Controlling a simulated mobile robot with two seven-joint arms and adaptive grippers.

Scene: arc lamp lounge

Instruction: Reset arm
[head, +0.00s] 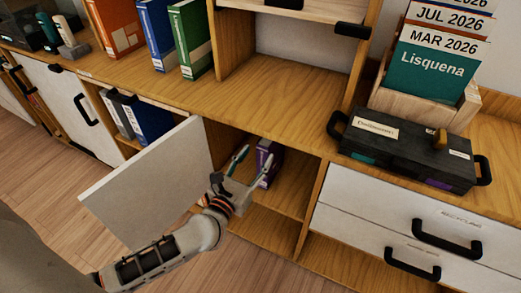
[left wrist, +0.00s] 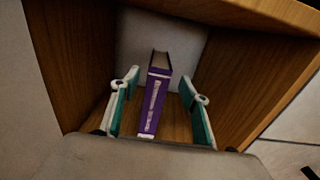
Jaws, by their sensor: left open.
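My left gripper (head: 252,164) is at the open front of a cabinet compartment (head: 285,200), in the middle of the head view. Its two teal-padded fingers are spread apart and also show in the left wrist view (left wrist: 158,108). A purple book (left wrist: 156,95) stands upright inside the compartment, between the fingers in that view and apart from both. In the head view the book (head: 264,155) is partly hidden by the gripper. A white cabinet door (head: 150,185) stands open to the left of my left arm. My right gripper is not in view.
A black box (head: 405,150) with handles stands on the counter at the right, near a wooden calendar holder (head: 415,110). Green (head: 190,40), blue (head: 157,35) and orange (head: 116,25) binders stand at the back left. White drawers (head: 390,225) with black handles are at the lower right.

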